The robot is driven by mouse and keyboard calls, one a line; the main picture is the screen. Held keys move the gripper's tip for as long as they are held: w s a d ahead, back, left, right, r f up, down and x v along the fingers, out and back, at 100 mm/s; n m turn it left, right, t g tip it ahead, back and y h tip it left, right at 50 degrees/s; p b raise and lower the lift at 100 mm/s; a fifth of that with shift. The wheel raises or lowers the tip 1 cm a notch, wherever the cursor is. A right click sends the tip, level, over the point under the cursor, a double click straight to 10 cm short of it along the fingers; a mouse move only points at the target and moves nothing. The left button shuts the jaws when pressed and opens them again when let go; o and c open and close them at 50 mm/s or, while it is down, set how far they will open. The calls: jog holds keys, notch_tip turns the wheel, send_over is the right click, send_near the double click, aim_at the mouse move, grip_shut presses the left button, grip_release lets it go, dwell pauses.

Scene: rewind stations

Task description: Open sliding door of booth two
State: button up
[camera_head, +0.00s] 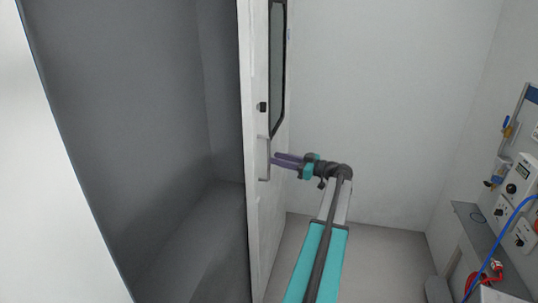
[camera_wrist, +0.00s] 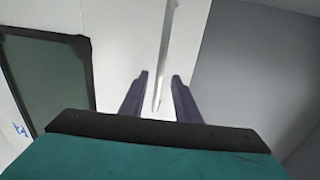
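The white sliding door (camera_head: 259,215) stands in the middle of the head view, seen at a steep angle. Its long bar handle (camera_head: 263,158) is on the near face, below a small black lock or latch (camera_head: 262,107). My gripper (camera_head: 273,159) is level with the handle, its two purple fingers pointing at it. In the wrist view the handle (camera_wrist: 166,40) runs between the fingertips of my gripper (camera_wrist: 160,76), with a gap on both sides. The fingers are apart; I cannot tell whether either touches the bar. The door's dark-framed window (camera_wrist: 45,85) is left in the wrist view.
Left of the door, the opening shows a grey, empty interior (camera_head: 130,100). A plain white wall (camera_head: 390,110) lies behind my arm. At right are a shelf (camera_head: 480,235), boxes with sockets, and a blue hose (camera_head: 512,217). The floor (camera_head: 385,250) between is clear.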

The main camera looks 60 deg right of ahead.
aim_at(269, 156)
jog(key=shift+w+a+p, duration=0.15)
jog(key=shift+w+p, duration=0.25)
jog(key=shift+w, duration=0.8)
jog(key=shift+w+a+p, duration=0.1)
jog(key=shift+w+p, duration=0.25)
jog(key=shift+w, duration=0.85)
grip_shut()
